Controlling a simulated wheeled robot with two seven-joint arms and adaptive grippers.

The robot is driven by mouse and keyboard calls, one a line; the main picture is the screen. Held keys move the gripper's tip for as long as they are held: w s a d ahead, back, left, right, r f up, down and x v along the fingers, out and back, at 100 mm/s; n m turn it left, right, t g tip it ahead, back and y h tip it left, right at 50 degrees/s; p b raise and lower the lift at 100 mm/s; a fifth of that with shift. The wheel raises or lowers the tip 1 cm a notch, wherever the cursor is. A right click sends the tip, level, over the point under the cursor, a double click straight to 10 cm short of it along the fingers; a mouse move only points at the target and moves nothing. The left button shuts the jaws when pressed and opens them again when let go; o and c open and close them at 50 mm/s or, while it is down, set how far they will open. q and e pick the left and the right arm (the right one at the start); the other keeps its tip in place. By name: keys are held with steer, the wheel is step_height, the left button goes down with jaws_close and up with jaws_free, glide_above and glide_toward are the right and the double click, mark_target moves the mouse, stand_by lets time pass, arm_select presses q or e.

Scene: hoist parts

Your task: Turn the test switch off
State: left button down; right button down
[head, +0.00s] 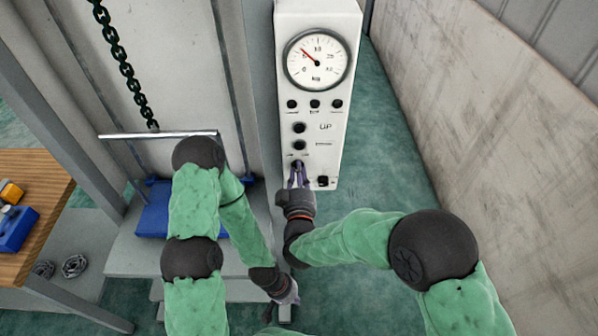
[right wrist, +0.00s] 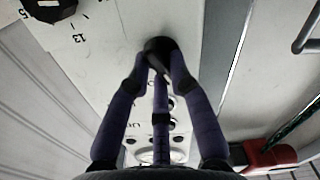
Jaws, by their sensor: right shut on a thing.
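A tall white control panel (head: 315,110) stands at the upper middle of the head view. It carries a round gauge, several black buttons and an "UP" label. My right gripper (head: 298,169) is at the panel's lower left, shut on a dark knob. In the right wrist view the fingertips close around this black knob (right wrist: 157,45), which they partly cover. Its labels are too small to read, so I cannot tell its setting or confirm it is the test switch. My left gripper (head: 288,292) hangs low, away from the panel; its fingers are too unclear to judge.
A black part (head: 322,181) sits at the panel's lower right corner. A green chain (head: 125,70) hangs at the left above a metal bar (head: 160,135). A wooden table (head: 35,190) is at far left. A grey wall (head: 490,110) bounds the right; green floor lies between.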

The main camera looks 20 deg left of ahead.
steer(key=shift+r+n, duration=0.1)
steer(key=shift+n, duration=0.5)
steer(key=c, duration=1.1)
jaws_free()
steer(key=shift+a, duration=0.1)
steer(key=v, duration=1.2)
